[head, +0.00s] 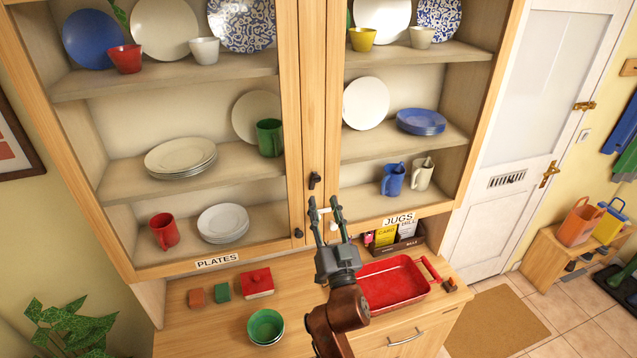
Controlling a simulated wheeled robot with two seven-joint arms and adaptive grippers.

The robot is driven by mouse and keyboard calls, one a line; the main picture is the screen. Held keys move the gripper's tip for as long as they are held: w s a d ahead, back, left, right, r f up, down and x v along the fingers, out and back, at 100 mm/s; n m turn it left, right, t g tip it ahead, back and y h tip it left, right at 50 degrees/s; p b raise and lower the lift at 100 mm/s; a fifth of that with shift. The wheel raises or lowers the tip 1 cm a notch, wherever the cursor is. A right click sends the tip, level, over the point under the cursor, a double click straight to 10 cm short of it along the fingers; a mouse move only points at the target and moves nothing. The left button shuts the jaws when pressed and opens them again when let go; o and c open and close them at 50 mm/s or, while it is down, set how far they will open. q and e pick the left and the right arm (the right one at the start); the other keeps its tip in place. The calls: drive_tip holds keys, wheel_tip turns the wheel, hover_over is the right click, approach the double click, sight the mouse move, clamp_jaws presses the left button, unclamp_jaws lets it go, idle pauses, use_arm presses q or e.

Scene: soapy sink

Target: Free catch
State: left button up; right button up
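A small dark catch (315,180) sits on the wooden middle stile between the two cupboard doors, labelled PLATES (217,261) and JUGS (398,219). My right gripper (326,205) points up in front of the stile, just below the catch in the picture. Its two fingers are apart. A small pale bar shows between the fingertips; I cannot tell what it belongs to. I cannot tell whether the fingers touch the door. A dark knob (298,233) shows on the left door. My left gripper is not in view.
A red tray (393,286) lies on the counter right of my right arm. Plates, cups and jugs stand on the cupboard shelves.

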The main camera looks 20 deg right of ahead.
sight(318, 180)
drive_tip(key=p+x, duration=0.1)
drive_tip(key=x, duration=0.5)
drive_tip(key=shift+w+p, duration=0.1)
drive_tip(key=shift+p, duration=0.3)
drive_tip(key=shift+w+r, duration=0.25)
drive_tip(key=shift+w, duration=0.3)
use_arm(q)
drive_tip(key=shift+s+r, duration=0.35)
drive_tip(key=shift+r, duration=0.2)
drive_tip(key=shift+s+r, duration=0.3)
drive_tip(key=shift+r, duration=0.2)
use_arm(e)
drive_tip(key=shift+w, duration=0.1)
drive_tip(key=shift+c, duration=0.4)
clamp_jaws()
